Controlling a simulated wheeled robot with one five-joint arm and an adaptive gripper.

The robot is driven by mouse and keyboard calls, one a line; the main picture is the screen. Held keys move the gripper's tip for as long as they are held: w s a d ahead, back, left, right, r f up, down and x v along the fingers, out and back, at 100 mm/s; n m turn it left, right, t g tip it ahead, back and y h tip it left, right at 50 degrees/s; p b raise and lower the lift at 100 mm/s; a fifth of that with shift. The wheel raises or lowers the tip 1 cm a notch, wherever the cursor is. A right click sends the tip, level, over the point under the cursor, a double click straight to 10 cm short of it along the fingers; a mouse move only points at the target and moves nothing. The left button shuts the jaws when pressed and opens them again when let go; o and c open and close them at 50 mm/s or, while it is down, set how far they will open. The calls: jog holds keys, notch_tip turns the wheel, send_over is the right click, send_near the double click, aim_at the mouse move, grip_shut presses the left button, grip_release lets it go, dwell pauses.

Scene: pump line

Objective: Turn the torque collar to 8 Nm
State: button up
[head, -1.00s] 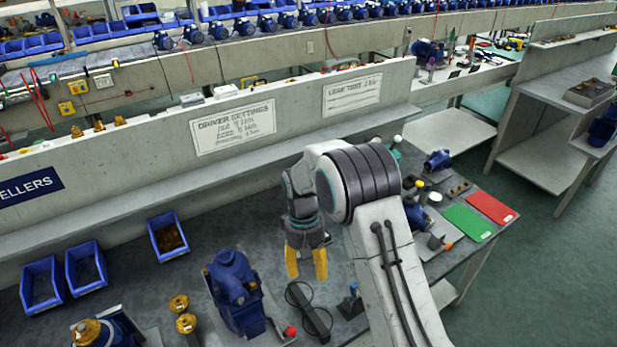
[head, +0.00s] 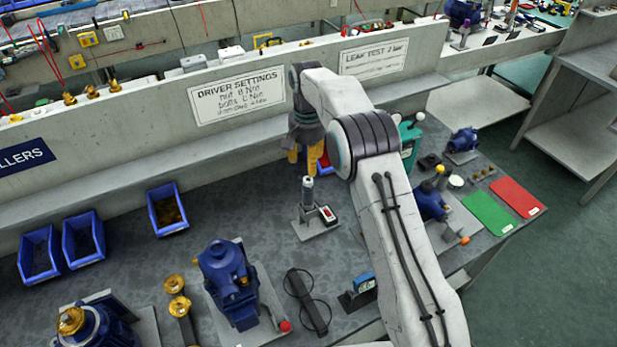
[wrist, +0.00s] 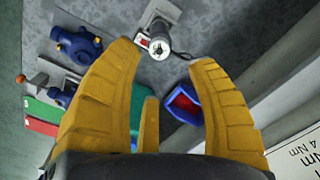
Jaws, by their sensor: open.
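A slim grey upright driver (head: 308,190) stands on a light grey base plate beside a small red-and-white display (head: 327,214), in the middle of the bench. In the wrist view the driver (wrist: 159,46) is seen nearly end-on, past and between my fingertips. Its torque collar cannot be told apart clearly, and its setting is not readable. My gripper (head: 305,158) is open and empty, with yellow fingers pointing down, above and behind the driver in the head view. The open gripper also fills the wrist view (wrist: 163,58).
A driver settings sign (head: 238,95) hangs on the low wall behind. A blue bin with red contents (wrist: 184,104) is close to my right finger in the wrist view. A blue pump (head: 226,275), black ring fixture (head: 307,300) and blue gauge (head: 360,288) stand in front.

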aim_at(308, 180)
jog(key=shift+d+f, duration=0.1)
jog(key=shift+f, duration=0.25)
jog(key=shift+f+p, duration=0.7)
jog(key=shift+f, duration=2.7)
jog(key=shift+c, duration=0.3)
grip_shut()
